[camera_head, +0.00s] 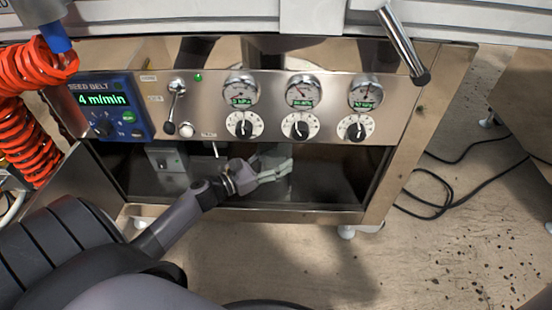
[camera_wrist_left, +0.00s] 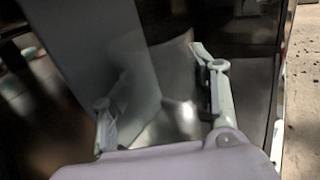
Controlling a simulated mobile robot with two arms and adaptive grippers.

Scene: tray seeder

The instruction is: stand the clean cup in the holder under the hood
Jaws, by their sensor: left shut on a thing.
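My left gripper (camera_head: 275,172) reaches into the dark open bay below the instrument panel. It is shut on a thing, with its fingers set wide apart. In the left wrist view, the left gripper (camera_wrist_left: 160,108) has a pale grey, shiny shape between its fingers, which appears to be the cup (camera_wrist_left: 172,122). Its outline is blurred, and I cannot tell its tilt or whether it touches anything below. I cannot clearly make out a holder or a hood. My right gripper is not in view.
The steel panel (camera_head: 215,85) with gauges, dials and a lever overhangs the bay. A grey box (camera_head: 168,158) stands inside on the left. The bay's lower front edge (camera_head: 300,213) and right post (camera_head: 405,165) frame the opening. Red coiled hose (camera_head: 25,125) hangs at the left.

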